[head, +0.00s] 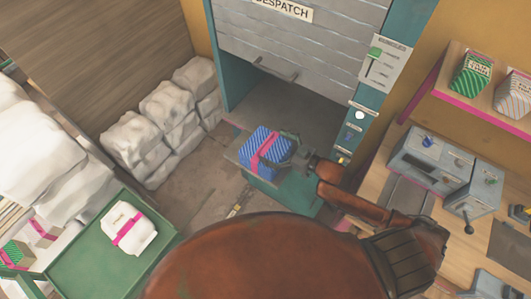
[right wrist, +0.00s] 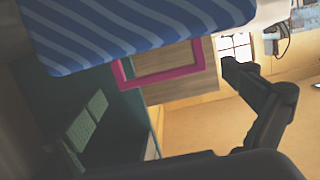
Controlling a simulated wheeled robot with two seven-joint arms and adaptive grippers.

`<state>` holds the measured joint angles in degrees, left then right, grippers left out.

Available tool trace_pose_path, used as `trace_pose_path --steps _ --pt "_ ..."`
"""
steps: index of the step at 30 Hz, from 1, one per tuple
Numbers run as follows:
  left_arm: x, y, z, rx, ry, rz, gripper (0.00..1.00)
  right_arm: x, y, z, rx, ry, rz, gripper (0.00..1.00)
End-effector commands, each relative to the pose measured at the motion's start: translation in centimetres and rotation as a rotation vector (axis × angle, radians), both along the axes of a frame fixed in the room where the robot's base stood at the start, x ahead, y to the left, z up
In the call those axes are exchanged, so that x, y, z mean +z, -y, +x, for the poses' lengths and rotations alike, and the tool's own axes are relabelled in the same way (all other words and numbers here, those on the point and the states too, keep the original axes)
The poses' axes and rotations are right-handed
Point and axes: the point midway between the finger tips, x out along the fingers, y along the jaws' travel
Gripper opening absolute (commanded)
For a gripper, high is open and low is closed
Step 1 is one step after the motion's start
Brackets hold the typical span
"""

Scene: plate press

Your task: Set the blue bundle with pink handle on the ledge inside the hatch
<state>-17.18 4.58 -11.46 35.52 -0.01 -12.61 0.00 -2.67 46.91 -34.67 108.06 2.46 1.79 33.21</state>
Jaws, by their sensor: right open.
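The blue striped bundle (head: 264,147) with its pink band stands at the front of the DESPATCH hatch, appearing to rest on the grey ledge (head: 232,156). The hatch shutter (head: 290,45) is raised, with open grey space (head: 300,106) behind the bundle. My right gripper (head: 290,154) is open at the bundle's right side. In the right wrist view the bundle (right wrist: 130,30) fills the top. A pink loop (right wrist: 165,76), apparently its handle, shows below it, apart from the dark finger. Contact at the far finger is hidden. My left gripper is out of view.
White sacks (head: 165,120) are stacked left of the hatch. A green tray (head: 85,250) with a white, pink-banded bundle (head: 129,230) is at lower left. A control panel (head: 384,65) is on the hatch's right post. A bench with grey machines (head: 430,160) stands at right.

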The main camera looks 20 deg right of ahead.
Motion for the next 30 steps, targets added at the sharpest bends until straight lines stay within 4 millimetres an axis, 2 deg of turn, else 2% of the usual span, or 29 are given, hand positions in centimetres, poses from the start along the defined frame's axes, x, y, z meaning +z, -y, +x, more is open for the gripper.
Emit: trace_pose_path --steps 6,14,30 --pt "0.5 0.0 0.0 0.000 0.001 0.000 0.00 -0.2 -1.8 2.2 0.001 0.002 -0.001 1.00" --pt "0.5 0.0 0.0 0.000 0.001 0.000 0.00 -0.4 -2.0 2.4 0.002 0.001 -0.001 1.00" --pt "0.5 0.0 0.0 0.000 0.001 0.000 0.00 -0.4 -2.0 2.4 0.002 0.002 -0.001 0.64"
